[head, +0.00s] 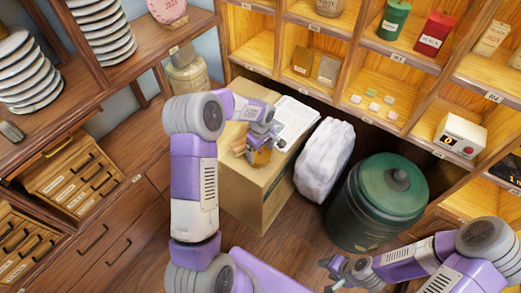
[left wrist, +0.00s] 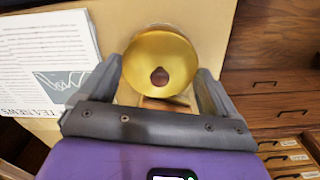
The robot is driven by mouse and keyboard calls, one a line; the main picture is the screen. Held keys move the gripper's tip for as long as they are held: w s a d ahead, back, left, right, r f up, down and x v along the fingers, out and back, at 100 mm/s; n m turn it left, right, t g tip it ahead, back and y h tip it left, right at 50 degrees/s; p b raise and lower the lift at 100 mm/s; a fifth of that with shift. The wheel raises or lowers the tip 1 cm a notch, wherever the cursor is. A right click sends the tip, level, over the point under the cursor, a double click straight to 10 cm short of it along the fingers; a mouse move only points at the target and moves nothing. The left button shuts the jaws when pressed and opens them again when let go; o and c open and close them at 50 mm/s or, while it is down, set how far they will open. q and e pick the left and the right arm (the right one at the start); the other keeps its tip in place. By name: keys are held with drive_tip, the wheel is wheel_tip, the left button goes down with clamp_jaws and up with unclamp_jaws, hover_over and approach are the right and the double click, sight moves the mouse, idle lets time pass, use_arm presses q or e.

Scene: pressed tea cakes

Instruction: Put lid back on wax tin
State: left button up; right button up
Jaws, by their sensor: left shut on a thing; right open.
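A round gold piece (left wrist: 160,62), which looks like the tin's lid, has a small dark brown knob or spot near its middle. My left gripper (left wrist: 158,85) is shut on it, with one finger at each side. In the head view my left gripper (head: 262,142) is over the top of a cardboard box (head: 240,195), and the gold-brown piece (head: 262,157) shows just under its fingers. I cannot clearly make out the wax tin; the gripper and gold piece may hide it. My right gripper (head: 350,272) is open and empty, low at the bottom right.
A printed newspaper (head: 294,118) lies on the box beside my left gripper. A white wrapped bundle (head: 324,160) and a green lidded drum (head: 378,200) stand right of the box. Wooden shelves (head: 345,60) line the back, and drawers (head: 75,185) stand at left.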

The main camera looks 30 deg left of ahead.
use_arm(q)
drive_tip(key=shift+f, duration=0.1)
idle(0.8)
drive_tip(key=o, duration=0.8)
drive_tip(key=shift+r+p, duration=2.35)
drive_tip(key=shift+r, duration=1.2)
clamp_jaws()
drive_tip(key=shift+f, duration=0.15)
